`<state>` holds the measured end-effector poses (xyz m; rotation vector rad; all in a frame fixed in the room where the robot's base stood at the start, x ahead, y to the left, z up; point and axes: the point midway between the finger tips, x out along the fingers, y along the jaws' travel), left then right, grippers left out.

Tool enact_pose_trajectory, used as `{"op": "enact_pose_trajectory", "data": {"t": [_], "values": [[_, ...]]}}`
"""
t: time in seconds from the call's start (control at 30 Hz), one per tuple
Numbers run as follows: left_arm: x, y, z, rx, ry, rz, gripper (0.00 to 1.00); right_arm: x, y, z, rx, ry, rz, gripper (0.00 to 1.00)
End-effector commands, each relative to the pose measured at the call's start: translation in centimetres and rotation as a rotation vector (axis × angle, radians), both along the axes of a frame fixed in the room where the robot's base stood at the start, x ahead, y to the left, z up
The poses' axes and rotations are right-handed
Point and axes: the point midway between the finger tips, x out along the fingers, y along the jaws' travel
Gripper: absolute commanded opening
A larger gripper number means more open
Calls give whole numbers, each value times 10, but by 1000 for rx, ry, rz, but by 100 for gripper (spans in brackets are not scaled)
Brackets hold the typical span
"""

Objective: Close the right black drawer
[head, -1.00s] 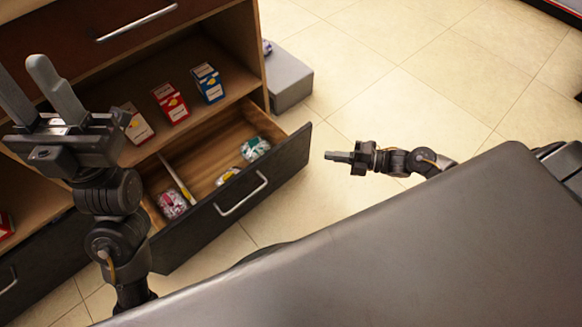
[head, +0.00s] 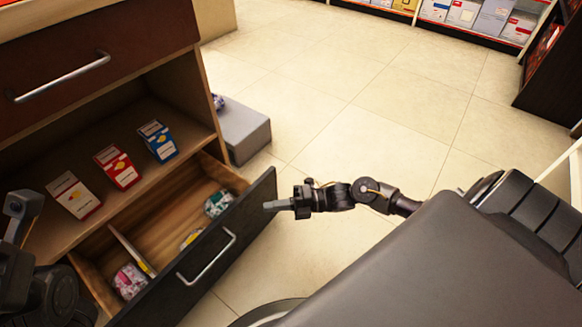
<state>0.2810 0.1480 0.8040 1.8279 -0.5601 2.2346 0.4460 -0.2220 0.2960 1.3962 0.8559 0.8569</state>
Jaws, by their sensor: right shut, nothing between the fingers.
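The right black drawer (head: 245,228) is pulled open below the shelf of the wooden cabinet. Its black front has a silver bar handle (head: 207,260), and several small packets lie in its wooden inside. My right gripper (head: 272,205) is shut and empty, with its fingertips at the right end of the drawer front. I cannot tell whether they touch it. My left gripper (head: 22,208) is at the lower left edge of the view, partly cut off, and its opening is unclear.
Red, blue and white boxes (head: 117,167) stand on the shelf above the drawer. A closed dark drawer (head: 95,50) with a silver handle is at the top left. A grey block (head: 243,130) sits on the floor beside the cabinet.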

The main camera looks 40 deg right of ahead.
Motion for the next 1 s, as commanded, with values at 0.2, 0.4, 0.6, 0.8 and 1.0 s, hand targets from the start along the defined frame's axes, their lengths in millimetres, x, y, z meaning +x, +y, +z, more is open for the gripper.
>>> {"op": "enact_pose_trajectory", "data": {"t": [0.2,0.4,0.6,0.8,1.0], "values": [[-4,-3,3,-12,-35,-12,36,27,23,-3,0,-4,-1,0],[-4,-3,7,-24,-42,-12,36,44,28,-2,0,-1,-1,0],[-4,-3,9,-26,-43,-12,36,47,29,0,-1,0,0,0],[-4,-3,9,-28,-43,-11,36,47,29,0,-1,0,-1,0],[-3,-3,8,-27,-42,-11,36,51,26,0,-1,0,-11,0]]}}
